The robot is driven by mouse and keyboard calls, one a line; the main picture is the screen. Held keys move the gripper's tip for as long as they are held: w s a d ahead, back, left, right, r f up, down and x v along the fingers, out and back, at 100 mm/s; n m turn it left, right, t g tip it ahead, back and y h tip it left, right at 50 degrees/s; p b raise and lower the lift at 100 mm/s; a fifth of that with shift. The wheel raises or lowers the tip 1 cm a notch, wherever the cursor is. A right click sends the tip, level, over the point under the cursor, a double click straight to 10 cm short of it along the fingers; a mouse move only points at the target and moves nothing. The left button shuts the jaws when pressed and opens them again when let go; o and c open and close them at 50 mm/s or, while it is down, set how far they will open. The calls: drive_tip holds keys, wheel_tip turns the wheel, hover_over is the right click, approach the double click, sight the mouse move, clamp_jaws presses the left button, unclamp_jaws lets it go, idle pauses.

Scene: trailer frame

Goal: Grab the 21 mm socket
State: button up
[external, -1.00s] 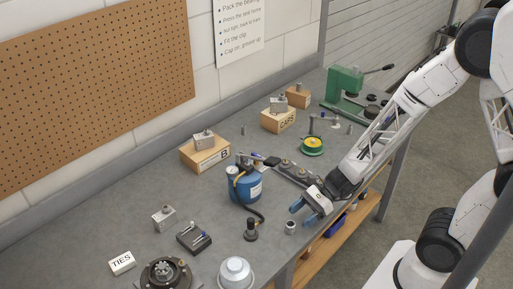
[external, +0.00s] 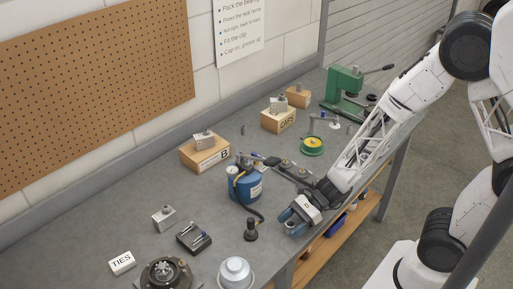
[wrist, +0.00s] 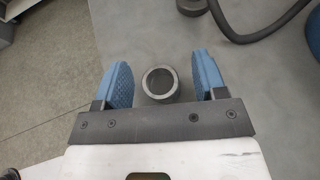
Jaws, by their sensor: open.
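The socket (wrist: 160,97), a short dark grey metal ring with an open top, stands on the bench between the two blue fingers of my gripper (wrist: 163,80) in the wrist view. A gap shows on each side of it, and neither finger appears to touch it. No size marking is legible. In the external view my gripper (external: 291,222) is low at the bench's front edge, with its fingers apart. The socket is mostly hidden there by the fingers.
A small black fitting (external: 251,232) with a dark hose stands just left of my gripper, and a blue canister (external: 245,187) is behind it. A silver domed part (external: 235,272) sits nearer the front. The bench edge (wrist: 100,60) is close on the left in the wrist view.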

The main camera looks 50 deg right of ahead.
sight(292, 224)
drive_tip(key=c, duration=1.1)
drive_tip(key=shift+o, duration=0.2)
drive_tip(key=shift+r, duration=0.15)
drive_tip(key=shift+r, duration=0.4)
wheel_tip(292, 224, up, 3)
drive_tip(key=shift+s+d+f, duration=0.1)
drive_tip(key=shift+s+f, duration=0.05)
drive_tip(key=s+d, duration=0.3)
drive_tip(key=s, duration=0.4)
drive_tip(key=s+d+r, duration=0.1)
drive_tip(key=s+d, duration=0.3)
drive_tip(key=s, duration=0.3)
drive_tip(key=shift+d+r, duration=0.1)
drive_tip(key=shift+r, duration=0.05)
